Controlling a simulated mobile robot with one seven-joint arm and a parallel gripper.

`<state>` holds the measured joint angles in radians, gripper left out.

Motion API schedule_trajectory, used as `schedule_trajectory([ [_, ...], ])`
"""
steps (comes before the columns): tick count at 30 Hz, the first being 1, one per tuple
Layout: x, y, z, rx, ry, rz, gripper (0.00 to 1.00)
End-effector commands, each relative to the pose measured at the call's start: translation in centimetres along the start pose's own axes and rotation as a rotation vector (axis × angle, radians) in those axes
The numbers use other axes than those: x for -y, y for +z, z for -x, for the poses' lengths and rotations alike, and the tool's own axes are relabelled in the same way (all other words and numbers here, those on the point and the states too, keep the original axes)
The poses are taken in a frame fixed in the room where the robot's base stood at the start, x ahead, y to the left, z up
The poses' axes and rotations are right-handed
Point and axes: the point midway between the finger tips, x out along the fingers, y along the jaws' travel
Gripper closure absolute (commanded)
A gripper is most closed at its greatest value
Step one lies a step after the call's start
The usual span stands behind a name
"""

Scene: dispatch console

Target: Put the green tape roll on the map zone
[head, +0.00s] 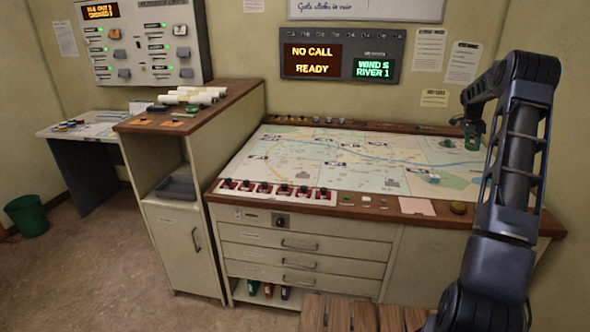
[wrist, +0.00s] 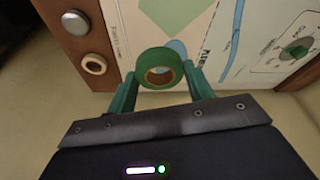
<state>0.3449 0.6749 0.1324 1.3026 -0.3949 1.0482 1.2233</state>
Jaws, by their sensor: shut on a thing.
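The green tape roll (wrist: 142,65) is a short green ring with a brown core, held between the two green fingers of my gripper (wrist: 160,74) in the wrist view. The fingers press on it from both sides. In the head view my gripper (head: 473,137) hangs over the far right part of the console, and the roll is hard to make out there. The map (head: 345,155) is a large printed sheet on the sloped console top. It also shows behind the roll in the wrist view (wrist: 240,20). I cannot tell the exact gap between roll and map.
A wooden rim (head: 375,203) runs around the map. Red-based switches (head: 265,188) line its front left edge, and a pink note (head: 416,206) lies on the front rim. Much of the map is clear.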

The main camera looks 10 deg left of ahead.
Motion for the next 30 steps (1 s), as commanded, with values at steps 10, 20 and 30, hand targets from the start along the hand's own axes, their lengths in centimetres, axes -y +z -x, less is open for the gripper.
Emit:
schedule_trajectory([
  [10,8.3,11.8,3.6,0.004,-0.071,0.234,0.70],
  [20,14.3,24.4,7.6,0.007,-0.142,0.464,0.70],
  [30,18.1,38.3,11.9,0.007,-0.212,0.699,0.70],
])
